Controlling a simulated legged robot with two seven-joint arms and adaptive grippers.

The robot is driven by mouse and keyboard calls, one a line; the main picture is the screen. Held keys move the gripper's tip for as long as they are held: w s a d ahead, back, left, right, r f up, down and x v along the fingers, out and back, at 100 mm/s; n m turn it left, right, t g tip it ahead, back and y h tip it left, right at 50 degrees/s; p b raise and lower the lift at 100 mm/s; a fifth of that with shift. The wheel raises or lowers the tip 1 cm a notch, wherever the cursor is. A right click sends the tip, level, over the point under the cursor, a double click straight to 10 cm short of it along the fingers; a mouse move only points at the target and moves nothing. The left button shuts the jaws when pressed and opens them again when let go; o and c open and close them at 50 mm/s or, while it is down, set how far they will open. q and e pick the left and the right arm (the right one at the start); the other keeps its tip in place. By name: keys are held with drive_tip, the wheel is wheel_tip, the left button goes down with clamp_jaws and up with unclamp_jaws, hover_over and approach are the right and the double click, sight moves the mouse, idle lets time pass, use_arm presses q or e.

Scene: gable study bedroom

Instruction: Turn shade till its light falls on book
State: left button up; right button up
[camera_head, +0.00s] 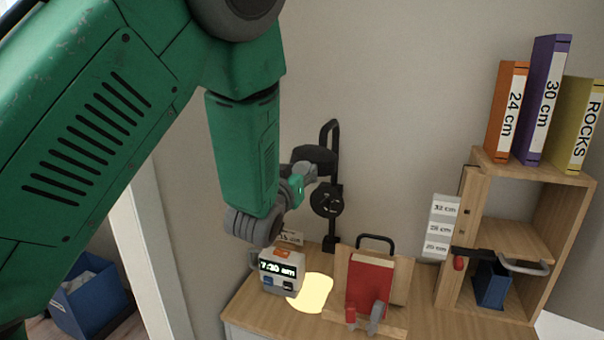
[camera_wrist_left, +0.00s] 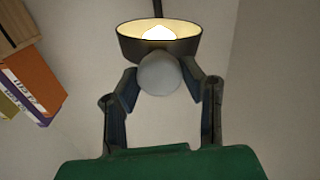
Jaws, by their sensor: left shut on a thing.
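The dark lamp shade (camera_head: 313,156) is on a black lamp stand (camera_head: 334,200) by the wall. In the left wrist view the shade (camera_wrist_left: 160,42) shows its lit inside and bulb. My left gripper (camera_head: 306,171) is shut on the grey round knob (camera_wrist_left: 160,75) in front of the shade. The lamp's yellow light patch (camera_head: 313,293) lies on the desk, between the clock and the book and left of the book. The red book (camera_head: 369,280) leans upright on a wooden stand (camera_head: 399,282). My right gripper is not in view.
A grey clock (camera_head: 281,271) stands left of the light patch. At right, a wooden shelf (camera_head: 567,235) holds binders (camera_head: 543,100) on top and a blue box (camera_head: 491,284) inside. A grey size-marked block (camera_head: 440,228) is at its left side. My left forearm covers much of the left.

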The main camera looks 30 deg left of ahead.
use_arm(q)
drive_tip(key=shift+w+d+r+m, duration=0.15)
drive_tip(key=shift+d+m, duration=0.1)
drive_tip(key=shift+m, duration=0.25)
drive_tip(key=shift+a+m+b, duration=0.3)
drive_tip(key=shift+m, duration=0.7)
drive_tip(key=shift+d+m, duration=0.2)
drive_tip(key=shift+m, duration=0.9)
drive_tip(key=shift+a, duration=0.1)
drive_tip(key=o, duration=1.1)
drive_tip(key=shift+c, duration=0.2)
drive_tip(key=shift+o, duration=0.4)
drive_tip(key=shift+w, duration=0.1)
